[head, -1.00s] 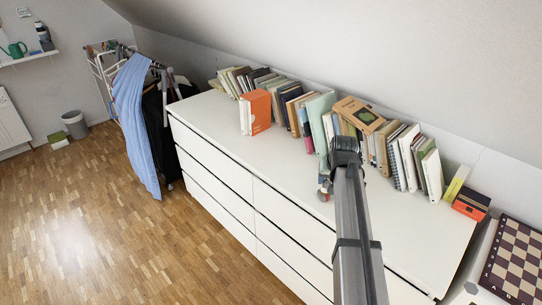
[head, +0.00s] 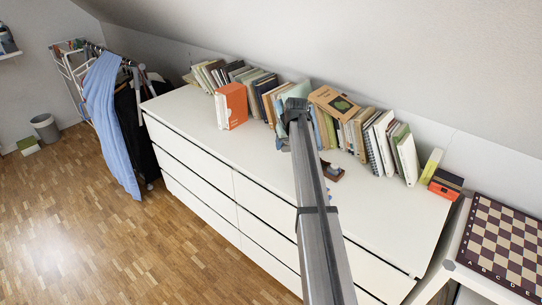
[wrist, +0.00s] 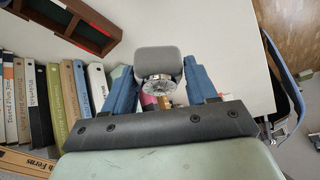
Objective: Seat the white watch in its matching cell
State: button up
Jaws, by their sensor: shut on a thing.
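My gripper (wrist: 160,82) has blue fingers on either side of a grey cushion (wrist: 158,60) that carries a watch (wrist: 158,84) with a pale round dial and metal case. The fingers are shut on this cushioned watch. In the head view my gripper (head: 283,143) is low over the white dresser top, near the row of books; the watch cannot be made out there. A dark wooden box (wrist: 88,25) with dividers and a green lining is at the upper left of the wrist view, apart from the watch. It also shows as a small brown box (head: 333,172) right of my arm.
A row of books (head: 375,138) stands along the back of the white dresser (head: 215,140). An orange book (head: 235,105) stands forward of the row. A chessboard (head: 505,235) lies at the right. The dresser's front strip is mostly clear.

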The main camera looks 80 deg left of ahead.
aim_at(285, 165)
jog(key=shift+f, duration=4.35)
jog(key=shift+f, duration=0.1)
jog(key=o, duration=1.1)
jog(key=v, duration=1.2)
jog(key=shift+a, duration=0.1)
jog(key=shift+c, duration=0.4)
